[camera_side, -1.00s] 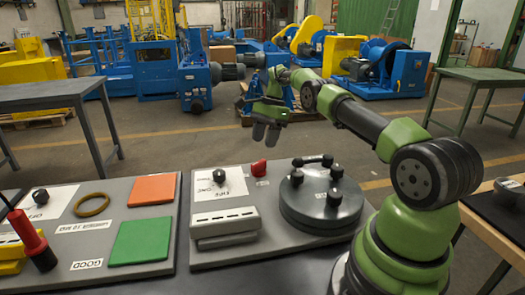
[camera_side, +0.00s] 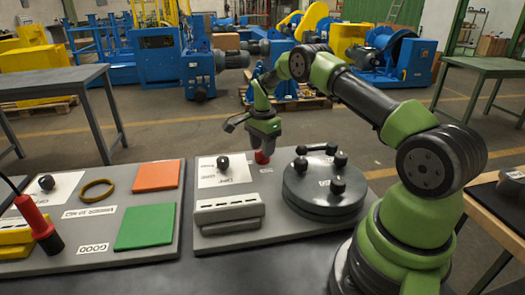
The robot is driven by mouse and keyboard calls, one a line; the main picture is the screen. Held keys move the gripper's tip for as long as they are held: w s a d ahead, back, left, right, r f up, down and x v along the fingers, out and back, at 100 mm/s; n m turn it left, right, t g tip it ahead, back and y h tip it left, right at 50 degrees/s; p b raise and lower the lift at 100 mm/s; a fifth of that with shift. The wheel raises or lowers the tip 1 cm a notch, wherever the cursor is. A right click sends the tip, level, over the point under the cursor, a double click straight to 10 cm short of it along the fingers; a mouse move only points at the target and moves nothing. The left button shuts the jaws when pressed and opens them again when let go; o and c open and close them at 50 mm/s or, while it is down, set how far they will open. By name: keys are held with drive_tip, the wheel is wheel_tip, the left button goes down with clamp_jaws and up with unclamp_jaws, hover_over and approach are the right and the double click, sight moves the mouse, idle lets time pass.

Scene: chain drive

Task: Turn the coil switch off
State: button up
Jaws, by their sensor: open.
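On the right grey board, a black knob (camera_side: 223,162) stands on a white label (camera_side: 232,174) with printed OFF lettering. To its right is a small red knob (camera_side: 262,157). I cannot tell for certain which of the two is the coil switch. My gripper (camera_side: 264,143) points down right over the red knob and hides its upper part. It is open. Whether the fingers touch the red knob, I cannot tell.
A dark round plate (camera_side: 322,205) with several black knobs sits right of the red knob. A grey block (camera_side: 230,210) lies in front. The left board has a yellow ring (camera_side: 97,188), orange pad (camera_side: 157,176), green pad (camera_side: 145,228) and red-handled tool (camera_side: 38,222).

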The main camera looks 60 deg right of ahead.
drive_tip(key=shift+f, duration=0.9)
clamp_jaws()
drive_tip(key=shift+n, duration=0.4)
drive_tip(key=n, duration=0.5)
drive_tip(key=shift+n, duration=0.3)
drive_tip(key=n, duration=0.5)
drive_tip(key=shift+n, duration=0.4)
unclamp_jaws()
